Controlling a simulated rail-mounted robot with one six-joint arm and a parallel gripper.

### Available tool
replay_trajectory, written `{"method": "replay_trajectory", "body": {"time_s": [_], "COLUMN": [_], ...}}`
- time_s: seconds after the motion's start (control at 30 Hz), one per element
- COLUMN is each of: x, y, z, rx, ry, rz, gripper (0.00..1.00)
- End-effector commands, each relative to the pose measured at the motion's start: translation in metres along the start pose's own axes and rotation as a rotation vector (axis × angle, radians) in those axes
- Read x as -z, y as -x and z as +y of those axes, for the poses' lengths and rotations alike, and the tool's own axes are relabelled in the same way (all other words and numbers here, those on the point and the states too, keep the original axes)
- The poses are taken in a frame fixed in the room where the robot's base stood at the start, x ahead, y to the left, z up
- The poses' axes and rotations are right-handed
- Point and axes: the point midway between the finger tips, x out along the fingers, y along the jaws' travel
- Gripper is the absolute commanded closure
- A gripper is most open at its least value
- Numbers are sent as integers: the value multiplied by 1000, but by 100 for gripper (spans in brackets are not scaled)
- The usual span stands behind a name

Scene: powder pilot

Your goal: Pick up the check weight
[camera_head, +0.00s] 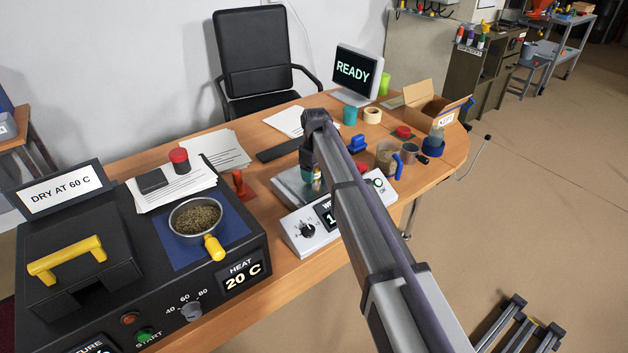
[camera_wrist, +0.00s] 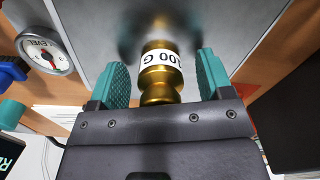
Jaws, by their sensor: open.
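My gripper (camera_wrist: 161,85) is open, with one teal finger on each side of the weight and visible gaps between the fingers and the weight. In the head view my gripper (camera_head: 314,182) is over the scale (camera_head: 300,235), and a small bit of the brass weight (camera_head: 316,186) shows by the fingers. My arm hides part of the scale.
A level dial (camera_wrist: 45,57) is beside the plate in the wrist view. A heater box (camera_head: 140,270) with a pan of granules (camera_head: 196,217) stands at the left. A red stamp (camera_head: 240,184), a glass jar (camera_head: 386,158) and a cardboard box (camera_head: 428,106) stand around the scale.

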Motion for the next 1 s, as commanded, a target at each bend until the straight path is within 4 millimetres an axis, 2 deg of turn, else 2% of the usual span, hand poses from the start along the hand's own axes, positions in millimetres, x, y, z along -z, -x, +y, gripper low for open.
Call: {"method": "replay_trajectory", "body": {"time_s": [0.17,0.77,1.0], "x": [0,0,0], "y": [2,2,6], "z": [0,0,0], "rx": [0,0,0], "ry": [0,0,-1], "rz": [0,0,0], "gripper": [27,84,86]}}
